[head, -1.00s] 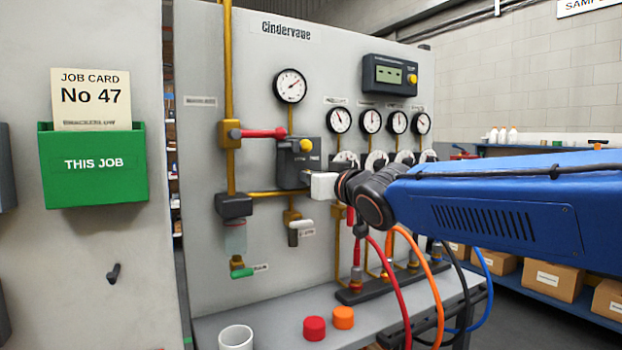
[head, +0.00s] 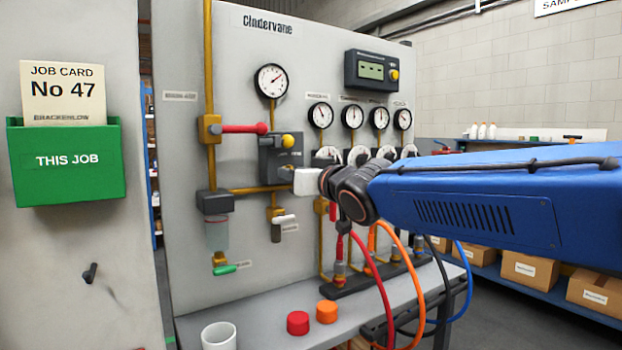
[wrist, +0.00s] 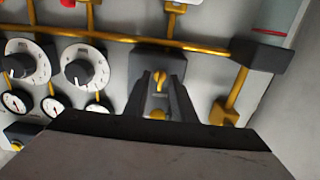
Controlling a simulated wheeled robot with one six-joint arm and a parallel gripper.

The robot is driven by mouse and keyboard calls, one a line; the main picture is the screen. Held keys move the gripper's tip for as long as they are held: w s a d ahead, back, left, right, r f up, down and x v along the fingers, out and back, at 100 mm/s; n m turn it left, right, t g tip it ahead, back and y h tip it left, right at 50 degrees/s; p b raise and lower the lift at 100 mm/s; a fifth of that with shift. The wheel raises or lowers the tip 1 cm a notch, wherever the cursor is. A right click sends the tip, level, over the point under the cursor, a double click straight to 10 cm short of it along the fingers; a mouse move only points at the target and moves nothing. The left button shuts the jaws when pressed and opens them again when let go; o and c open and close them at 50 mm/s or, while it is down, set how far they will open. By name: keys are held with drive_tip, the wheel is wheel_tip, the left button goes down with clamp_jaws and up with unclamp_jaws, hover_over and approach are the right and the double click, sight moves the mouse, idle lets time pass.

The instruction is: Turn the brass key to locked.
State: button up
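The brass key (wrist: 160,78) sits in the face of a dark box, which shows in the wrist view, turned upside down there, and in the head view (head: 270,158). The key's bow stands roughly upright in the wrist view, tilted slightly. My gripper (wrist: 161,82) is open, with one dark finger on each side of the key and gaps visible between. I cannot tell how far the fingertips are from the box face. In the head view my gripper (head: 307,181) is in front of the box's lower right, and the key is hidden. The key's markings are unreadable.
A yellow knob (head: 288,141) is on the box, with a red lever (head: 244,128) at upper left. Brass pipes (head: 262,190) and a small white-handled valve (head: 284,220) are close below. Dials (wrist: 84,66) lie beside the box. Hoses (head: 375,270) hang under my arm.

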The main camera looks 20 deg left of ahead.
drive_tip(key=v, duration=1.7)
drive_tip(key=w+d+f+m+h, duration=0.1)
drive_tip(key=d+f+m+h, duration=0.1)
drive_tip(key=d+f+h, duration=0.5)
drive_tip(key=w+d+f+m, duration=0.15)
drive_tip(key=d+f, duration=0.35)
drive_tip(key=d, duration=0.6)
drive_tip(key=d+f+m+h, duration=0.3)
drive_tip(key=d+f+h, duration=0.15)
drive_tip(key=d, duration=0.55)
drive_tip(key=s+d+f+m+g+h, duration=0.1)
drive_tip(key=s+d+f+g, duration=0.2)
drive_tip(key=s+d+f, duration=0.4)
drive_tip(key=s+d+f+m+g+h, duration=0.1)
drive_tip(key=s+d+f, duration=0.6)
drive_tip(key=s+f, duration=0.7)
drive_tip(key=f+m+g, duration=0.1)
drive_tip(key=g, duration=0.1)
drive_tip(key=shift+g, duration=0.4)
